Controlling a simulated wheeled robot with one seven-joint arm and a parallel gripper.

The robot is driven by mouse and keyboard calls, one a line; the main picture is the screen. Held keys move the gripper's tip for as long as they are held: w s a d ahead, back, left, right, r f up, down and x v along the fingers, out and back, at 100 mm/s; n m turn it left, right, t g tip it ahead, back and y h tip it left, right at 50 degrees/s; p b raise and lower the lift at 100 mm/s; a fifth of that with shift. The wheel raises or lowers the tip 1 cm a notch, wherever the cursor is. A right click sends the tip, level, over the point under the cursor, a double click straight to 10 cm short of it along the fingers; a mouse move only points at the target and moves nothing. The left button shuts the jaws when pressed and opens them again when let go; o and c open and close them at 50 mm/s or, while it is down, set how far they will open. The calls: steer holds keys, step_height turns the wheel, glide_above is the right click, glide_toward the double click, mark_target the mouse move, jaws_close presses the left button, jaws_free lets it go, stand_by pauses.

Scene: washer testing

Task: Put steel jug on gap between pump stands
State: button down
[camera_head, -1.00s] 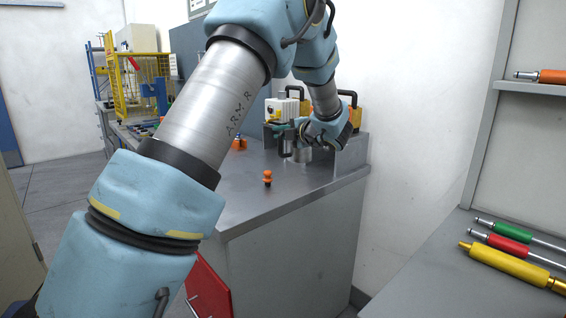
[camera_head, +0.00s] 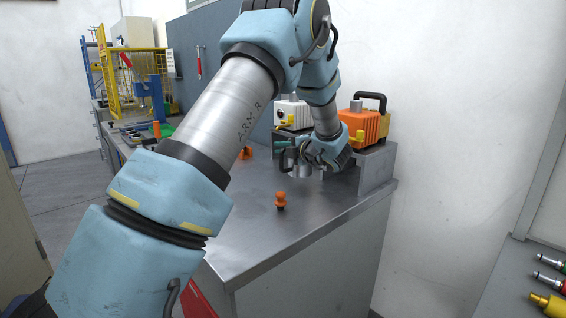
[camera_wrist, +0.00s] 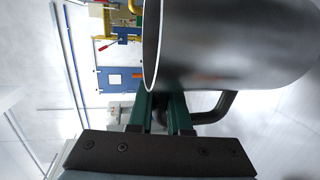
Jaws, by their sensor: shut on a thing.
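The steel jug (camera_head: 303,171) is a grey metal cylinder with a dark handle, in front of the pumps and partly hidden by my wrist. In the wrist view the jug (camera_wrist: 235,45) fills the upper right, its rim facing left. My gripper (camera_wrist: 160,108) has green fingers shut on the jug, with the dark handle close beside them. The orange pump (camera_head: 363,126) sits on a grey stand (camera_head: 377,172) at the right. The white pump (camera_head: 291,113) stands further left. My arm covers much of the gap between them. I cannot tell whether the jug touches the bench.
A small orange-topped plug (camera_head: 280,200) stands on the steel bench (camera_head: 235,235), in front of the jug. Another orange item (camera_head: 245,153) lies behind my arm. A yellow cage (camera_head: 118,75) is at the far left. Colored tools lie on the right-hand bench. The bench front is clear.

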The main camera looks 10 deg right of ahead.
steer(key=shift+f, duration=2.1)
steer(key=shift+f, duration=0.1)
steer(key=c, duration=0.9)
jaws_free()
steer(key=shift+o, duration=0.2)
